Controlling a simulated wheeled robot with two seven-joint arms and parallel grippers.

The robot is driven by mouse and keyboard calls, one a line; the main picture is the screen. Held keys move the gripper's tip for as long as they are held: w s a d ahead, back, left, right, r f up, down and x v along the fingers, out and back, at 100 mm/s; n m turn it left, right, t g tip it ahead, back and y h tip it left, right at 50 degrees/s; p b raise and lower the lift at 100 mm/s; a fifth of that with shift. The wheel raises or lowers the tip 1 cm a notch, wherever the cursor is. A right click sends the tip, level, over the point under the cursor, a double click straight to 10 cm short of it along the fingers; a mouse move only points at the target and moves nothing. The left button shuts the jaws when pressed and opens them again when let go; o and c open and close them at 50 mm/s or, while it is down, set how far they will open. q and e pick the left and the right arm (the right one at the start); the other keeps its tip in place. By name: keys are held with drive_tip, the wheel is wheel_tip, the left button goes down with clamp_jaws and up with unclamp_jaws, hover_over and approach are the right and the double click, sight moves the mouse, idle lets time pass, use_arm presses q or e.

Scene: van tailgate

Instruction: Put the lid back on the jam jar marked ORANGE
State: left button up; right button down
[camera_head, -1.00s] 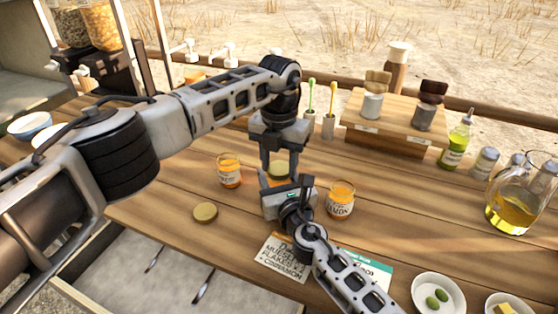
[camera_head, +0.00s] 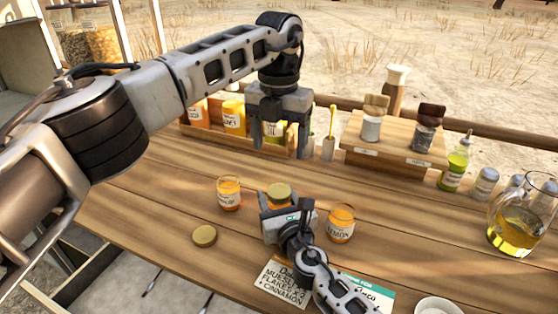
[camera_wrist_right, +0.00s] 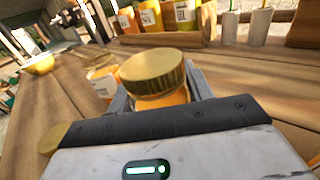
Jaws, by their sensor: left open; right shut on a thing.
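The middle jam jar (camera_head: 279,204) holds orange jam, and its label is hidden behind my right gripper. A gold lid (camera_head: 278,190) sits on its mouth and looks about level; the lid also shows in the right wrist view (camera_wrist_right: 152,72). My right gripper (camera_head: 284,209) is shut on this jar's body. My left gripper (camera_head: 280,142) is open and empty, above and behind the jar, clear of the lid. An open jar (camera_head: 229,194) stands to the left, its label too small to read surely. An open jar marked LEMON (camera_head: 341,224) stands to the right.
A loose gold lid (camera_head: 204,236) lies on the table at front left. An oil jug (camera_head: 518,225) is at right. A printed card (camera_head: 285,284) lies in front.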

use_arm(q)
drive_tip(key=shift+r, duration=0.6)
use_arm(e)
drive_tip(key=c, duration=0.5)
unclamp_jaws()
drive_tip(key=shift+s, duration=0.1)
drive_tip(key=p+v, duration=0.1)
drive_tip(key=v, duration=0.5)
drive_tip(key=shift+s+d, duration=0.25)
drive_tip(key=shift+s, duration=0.4)
use_arm(q)
drive_tip(key=shift+r, duration=0.6)
